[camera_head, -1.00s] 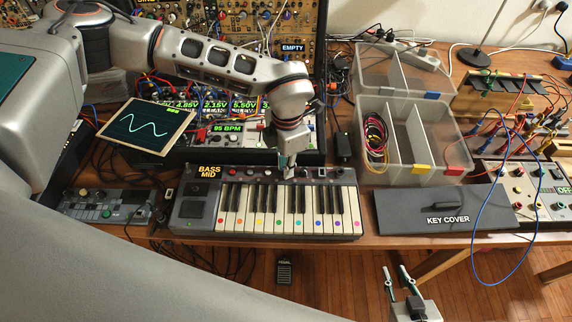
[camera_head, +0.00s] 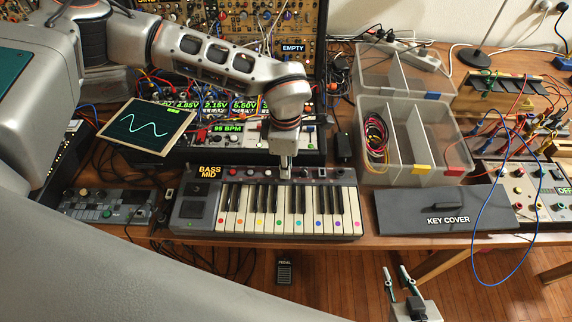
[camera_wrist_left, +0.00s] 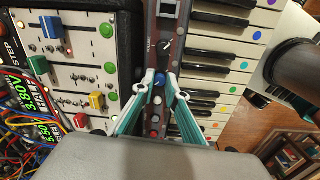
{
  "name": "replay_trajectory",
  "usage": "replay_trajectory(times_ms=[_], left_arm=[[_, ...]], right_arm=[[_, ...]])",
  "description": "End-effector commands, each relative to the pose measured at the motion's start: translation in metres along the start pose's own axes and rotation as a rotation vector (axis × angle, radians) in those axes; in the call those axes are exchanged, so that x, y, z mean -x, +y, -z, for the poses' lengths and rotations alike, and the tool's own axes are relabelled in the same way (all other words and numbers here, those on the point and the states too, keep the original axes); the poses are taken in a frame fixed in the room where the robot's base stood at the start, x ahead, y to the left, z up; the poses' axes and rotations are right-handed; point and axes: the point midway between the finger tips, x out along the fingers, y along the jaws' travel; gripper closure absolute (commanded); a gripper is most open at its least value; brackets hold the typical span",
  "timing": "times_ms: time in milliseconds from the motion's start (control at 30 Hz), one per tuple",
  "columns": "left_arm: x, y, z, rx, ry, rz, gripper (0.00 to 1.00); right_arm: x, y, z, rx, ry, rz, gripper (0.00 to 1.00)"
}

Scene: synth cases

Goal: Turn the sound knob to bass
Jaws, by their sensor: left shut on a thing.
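The small keyboard (camera_head: 190,226) lies on the table with a row of knobs along its back panel. Yellow text, "BASS" above "MID" (camera_head: 209,172), shows at its left end. My left gripper (camera_head: 285,172) points down at this panel. In the left wrist view my left gripper (camera_wrist_left: 160,79) is shut on a small blue-topped knob (camera_wrist_left: 159,80), whose sides the fingertips partly hide. A black knob with a white pointer (camera_wrist_left: 168,46) sits beside it, clear of the fingers. My right gripper (camera_head: 397,274) is open and empty at the bottom, in front of the table.
A grey key cover (camera_head: 420,207) lies right of the keyboard. A clear divided bin (camera_head: 428,178) stands behind it. A tilted screen (camera_head: 147,125) with a green wave and a small device (camera_head: 107,207) are at the left. Modules with cables (camera_head: 230,141) stand close behind the keyboard.

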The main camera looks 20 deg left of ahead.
Motion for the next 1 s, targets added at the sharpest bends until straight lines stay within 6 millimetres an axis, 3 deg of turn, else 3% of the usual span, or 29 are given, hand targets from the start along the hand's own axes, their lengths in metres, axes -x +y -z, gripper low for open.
replay_trajectory(times_ms=[400, 433, 500, 833, 1000], left_arm=[[0.001, 0.001, -0.001, -0.006, -0.002, -0.002, 1.00], [0.001, 0.001, -0.001, -0.006, -0.002, -0.002, 0.82], [0.001, 0.001, -0.001, -0.006, -0.002, -0.002, 0.70], [0.002, 0.000, 0.000, -0.006, -0.001, -0.001, 0.70], [0.018, 0.001, -0.001, -0.006, -0.002, -0.003, 0.70]], right_arm=[[0.000, 0.000, 0.000, 0.000, 0.000, 0.000, 0.78], [0.000, 0.000, 0.000, 0.000, 0.000, 0.000, 0.78], [0.000, 0.000, 0.000, 0.000, 0.000, 0.000, 0.78], [0.000, 0.001, -0.002, 0.003, -0.004, -0.001, 0.78], [0.000, 0.001, -0.001, 0.001, -0.003, -0.001, 0.78]])
